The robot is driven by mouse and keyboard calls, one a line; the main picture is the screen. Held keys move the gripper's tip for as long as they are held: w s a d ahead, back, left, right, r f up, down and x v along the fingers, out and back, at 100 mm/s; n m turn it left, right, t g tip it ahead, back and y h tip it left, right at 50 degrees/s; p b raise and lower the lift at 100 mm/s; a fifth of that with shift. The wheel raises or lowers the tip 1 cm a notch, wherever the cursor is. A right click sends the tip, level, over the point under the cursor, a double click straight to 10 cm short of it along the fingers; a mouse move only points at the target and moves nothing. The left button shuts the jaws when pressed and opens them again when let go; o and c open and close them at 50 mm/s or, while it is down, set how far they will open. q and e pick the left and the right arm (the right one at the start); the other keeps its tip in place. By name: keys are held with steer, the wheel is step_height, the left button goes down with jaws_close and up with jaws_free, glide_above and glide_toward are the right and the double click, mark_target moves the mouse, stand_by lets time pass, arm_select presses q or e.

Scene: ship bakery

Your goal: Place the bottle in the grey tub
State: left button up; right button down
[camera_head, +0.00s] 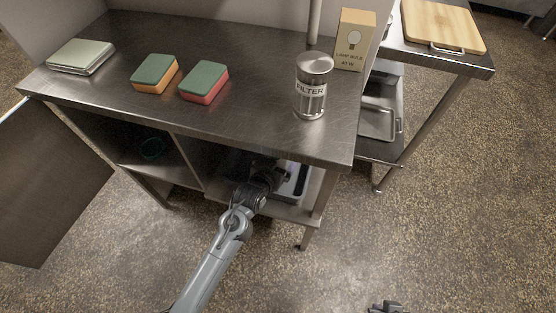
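I cannot make out a bottle for certain. A grey tub-like container (299,185) shows in part on the lower shelf in the right compartment, mostly hidden by the counter top and my gripper. My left gripper (281,176) reaches under the counter's front edge, beside or over that container. Its fingers are dark and shadowed, and whether they hold anything is hidden. A dark part of my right gripper (386,307) shows at the bottom edge.
On the counter (180,112) stand a metal FILTER canister (312,88), a lamp bulb box (354,40), two sponges (155,73) (204,82) and a flat scale-like device (80,57). A side table holds a cutting board (443,26). Open floor lies at right.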

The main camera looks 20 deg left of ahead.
arm_select(q)
steer(key=shift+r, duration=0.15)
steer(key=shift+s+r, duration=0.2)
steer(key=shift+s, duration=0.05)
steer(key=s+a+r+g+p, duration=0.1)
steer(key=s+a+g+p, duration=0.1)
steer(key=s, duration=0.9)
steer(key=s+a+r+g+y+p, duration=0.1)
steer(key=s+g, duration=0.3)
steer(key=s, duration=0.7)
steer(key=s+a+r+g+p, duration=0.2)
steer(key=s+a+g, duration=0.1)
steer(key=s, duration=0.7)
steer(key=shift+s+a+r+m+g+p, duration=0.3)
steer(key=shift+s+a+r+g+p, duration=0.1)
steer(key=shift+a, duration=0.15)
steer(key=shift+r, duration=0.1)
